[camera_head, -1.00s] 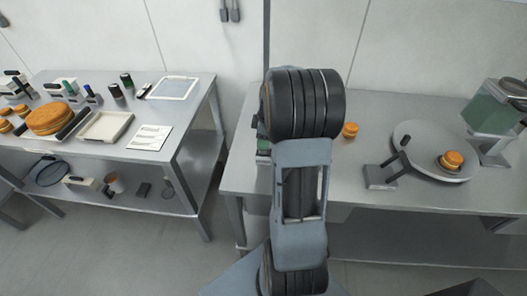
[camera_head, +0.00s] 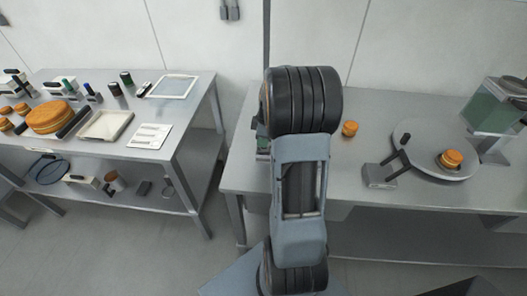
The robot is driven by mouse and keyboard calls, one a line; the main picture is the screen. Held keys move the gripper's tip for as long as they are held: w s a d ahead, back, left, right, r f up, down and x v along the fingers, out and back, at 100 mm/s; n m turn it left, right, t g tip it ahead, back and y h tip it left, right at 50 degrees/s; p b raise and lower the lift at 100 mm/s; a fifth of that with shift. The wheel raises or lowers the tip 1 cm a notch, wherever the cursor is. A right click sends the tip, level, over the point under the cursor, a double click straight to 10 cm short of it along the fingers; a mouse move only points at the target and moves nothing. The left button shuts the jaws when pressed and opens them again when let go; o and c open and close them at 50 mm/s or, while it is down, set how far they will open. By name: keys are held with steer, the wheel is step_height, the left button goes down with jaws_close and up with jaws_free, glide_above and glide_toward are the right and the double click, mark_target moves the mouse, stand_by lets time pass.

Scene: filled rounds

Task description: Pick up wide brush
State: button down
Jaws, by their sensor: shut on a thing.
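My arm (camera_head: 300,160) rises through the middle of the view, in front of the right-hand table. My gripper is hidden behind it, so its jaws and anything in them do not show. I cannot make out a wide brush anywhere. A dark and greenish thing (camera_head: 262,146) shows only in part at the left edge of my arm, over the left end of the right-hand table; I cannot tell what it is.
The right-hand table (camera_head: 357,207) bears a small orange round (camera_head: 349,128), a grey turntable (camera_head: 412,129) with another round (camera_head: 450,158), and a greenish glass device (camera_head: 492,110). The left table (camera_head: 188,107) holds a tray (camera_head: 103,137), a framed sheet and several bottles.

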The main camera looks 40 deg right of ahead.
steer(key=shift+r, duration=0.1)
steer(key=shift+r, duration=0.5)
step_height(320, 180, up, 2)
steer(key=shift+r, duration=0.1)
steer(key=s+r+b, duration=0.2)
steer(key=s+r, duration=0.2)
steer(key=s, duration=0.3)
steer(key=s+a+r+b, duration=0.1)
steer(key=s+r, duration=0.4)
steer(key=s, duration=0.2)
steer(key=shift+a+r+b, duration=0.3)
steer(key=shift+b, duration=0.05)
steer(key=shift+a, duration=0.1)
